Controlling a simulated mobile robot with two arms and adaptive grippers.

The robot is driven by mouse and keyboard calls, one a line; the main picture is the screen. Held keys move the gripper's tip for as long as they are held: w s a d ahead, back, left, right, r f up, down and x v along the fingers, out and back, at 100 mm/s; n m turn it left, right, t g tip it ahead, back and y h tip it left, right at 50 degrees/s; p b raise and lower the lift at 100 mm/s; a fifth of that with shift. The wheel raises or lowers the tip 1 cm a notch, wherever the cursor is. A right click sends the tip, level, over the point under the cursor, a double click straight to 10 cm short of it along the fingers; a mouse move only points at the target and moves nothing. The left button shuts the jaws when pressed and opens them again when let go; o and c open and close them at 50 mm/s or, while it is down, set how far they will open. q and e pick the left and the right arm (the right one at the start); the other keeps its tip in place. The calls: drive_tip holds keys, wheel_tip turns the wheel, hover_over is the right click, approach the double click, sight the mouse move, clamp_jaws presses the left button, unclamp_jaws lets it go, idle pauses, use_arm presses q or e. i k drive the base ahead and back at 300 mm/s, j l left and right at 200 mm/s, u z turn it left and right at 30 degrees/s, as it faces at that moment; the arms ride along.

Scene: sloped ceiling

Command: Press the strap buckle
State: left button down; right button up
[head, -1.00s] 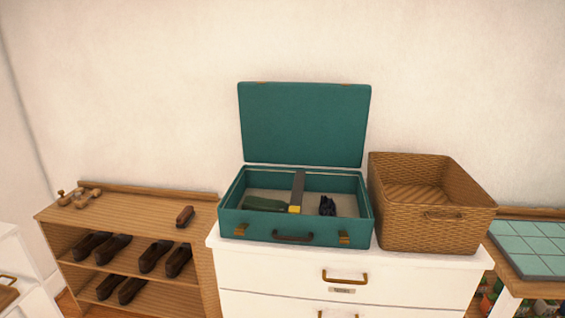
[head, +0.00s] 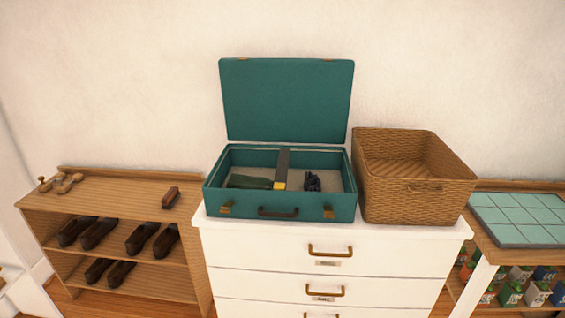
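An open teal suitcase (head: 241,207) stands on a white chest of drawers, with its lid (head: 287,100) raised at the back. A dark strap (head: 283,162) runs front to back across its inside, and a yellow buckle (head: 280,186) sits at the strap's front end. A green item (head: 249,182) lies left of the strap and a dark item (head: 312,182) lies right of it, both inside the case. Neither of my grippers is in the head view.
A wicker basket (head: 415,207) stands close against the suitcase's right side on the white chest (head: 250,250). A wooden shoe rack (head: 120,188) with several dark shoes is at left. A tiled table (head: 518,218) is at right.

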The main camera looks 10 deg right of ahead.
sight(277, 185)
drive_tip(key=i+z, duration=0.15)
drive_tip(key=i, duration=0.25)
drive_tip(key=i+j+z, duration=0.15)
drive_tip(key=i, duration=0.3)
drive_tip(key=i+j+z, duration=0.15)
drive_tip(key=i, duration=0.25)
